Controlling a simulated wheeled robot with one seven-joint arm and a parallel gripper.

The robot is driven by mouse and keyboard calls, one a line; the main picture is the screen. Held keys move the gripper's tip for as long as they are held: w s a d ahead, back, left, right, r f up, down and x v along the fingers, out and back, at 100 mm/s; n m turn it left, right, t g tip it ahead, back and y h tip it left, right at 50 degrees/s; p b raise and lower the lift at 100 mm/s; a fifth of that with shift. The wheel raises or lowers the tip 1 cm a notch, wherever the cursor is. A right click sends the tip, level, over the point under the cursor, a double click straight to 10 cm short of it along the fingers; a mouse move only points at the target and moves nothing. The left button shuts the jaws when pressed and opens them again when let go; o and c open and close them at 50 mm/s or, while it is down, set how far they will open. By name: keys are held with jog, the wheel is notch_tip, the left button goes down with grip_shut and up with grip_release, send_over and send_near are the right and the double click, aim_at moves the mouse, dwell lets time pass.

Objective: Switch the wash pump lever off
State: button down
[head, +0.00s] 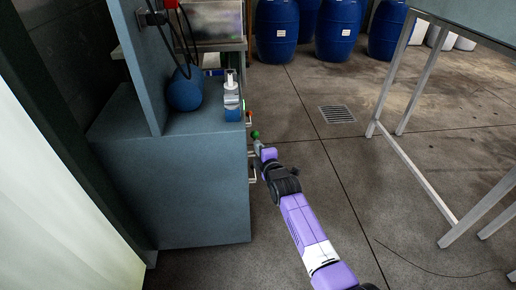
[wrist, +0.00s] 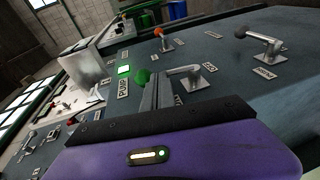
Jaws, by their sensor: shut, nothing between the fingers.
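In the head view the green knob (head: 255,134) shows at the cabinet's right side, just beyond the tip of my gripper (head: 258,146).
A lit green indicator (wrist: 124,70) sits by the PUMP label. An orange-knobbed lever (wrist: 160,32) and a dark-knobbed lever (wrist: 240,32) stand farther along the panel. The cabinet (head: 195,190) is left of my arm; open floor (head: 310,150) lies right, before a metal-legged table (head: 420,170).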

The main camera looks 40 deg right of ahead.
jog(key=shift+w+d, duration=0.15)
jog(key=shift+w, duration=0.15)
jog(key=shift+r+p, duration=0.15)
jog(key=shift+p, duration=0.15)
